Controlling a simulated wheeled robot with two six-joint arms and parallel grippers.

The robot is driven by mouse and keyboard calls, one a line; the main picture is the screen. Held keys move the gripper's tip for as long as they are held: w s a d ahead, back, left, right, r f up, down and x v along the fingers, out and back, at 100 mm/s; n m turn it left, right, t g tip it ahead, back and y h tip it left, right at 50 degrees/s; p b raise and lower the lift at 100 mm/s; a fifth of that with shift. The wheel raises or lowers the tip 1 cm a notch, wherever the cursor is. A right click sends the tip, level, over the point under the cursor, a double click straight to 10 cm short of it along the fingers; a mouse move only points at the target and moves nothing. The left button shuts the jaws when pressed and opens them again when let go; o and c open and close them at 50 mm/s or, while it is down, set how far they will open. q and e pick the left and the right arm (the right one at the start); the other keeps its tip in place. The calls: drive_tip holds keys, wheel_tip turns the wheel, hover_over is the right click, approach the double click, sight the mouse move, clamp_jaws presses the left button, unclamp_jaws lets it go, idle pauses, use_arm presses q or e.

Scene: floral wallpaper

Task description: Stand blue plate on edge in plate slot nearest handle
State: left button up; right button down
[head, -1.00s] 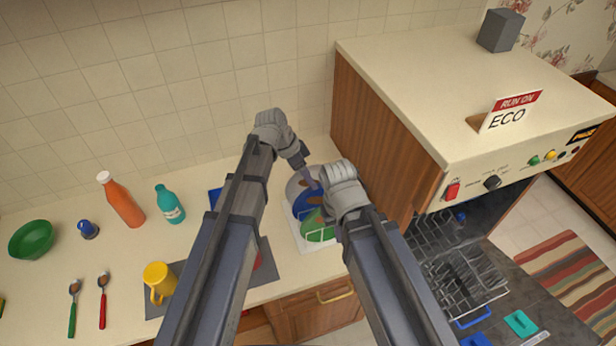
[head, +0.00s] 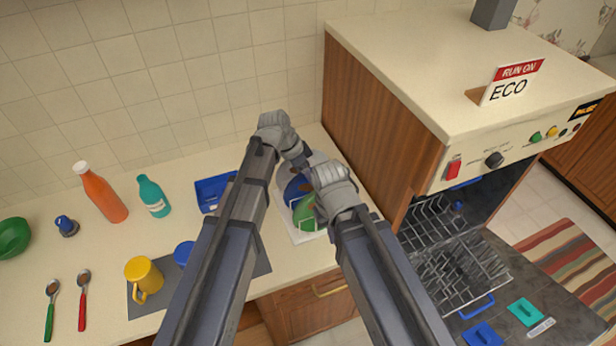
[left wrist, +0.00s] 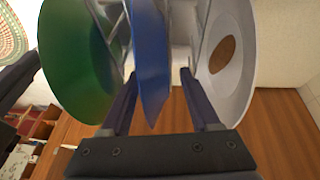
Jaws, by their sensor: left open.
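The blue plate (head: 297,188) stands on edge in a white rack (head: 304,237) on the counter, between a green plate (head: 305,211) and a white plate (head: 318,158). In the left wrist view the blue plate (left wrist: 151,65) is seen edge-on between the spread fingers of my left gripper (left wrist: 158,78), which is open around it. In the head view my left gripper (head: 303,162) is at the plates. My right gripper's wrist is beside the plates; its fingers are hidden. The dishwasher's lower rack (head: 462,268), with a blue handle (head: 478,307), is pulled out and its wire slots show no plates.
The dishwasher (head: 400,100) stands right of the counter. Left on the counter are a yellow mug (head: 143,274), an orange bottle (head: 104,198), a teal bottle (head: 153,197), spoons, a green bowl (head: 12,238) and a blue tray (head: 211,194). Blue and teal pieces lie on the open door.

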sight(310, 169)
use_arm(q)
drive_tip(key=shift+c, duration=0.3)
clamp_jaws()
idle(0.3)
drive_tip(key=shift+r+p, duration=1.6)
idle(0.5)
drive_tip(key=shift+r+p, duration=4.95)
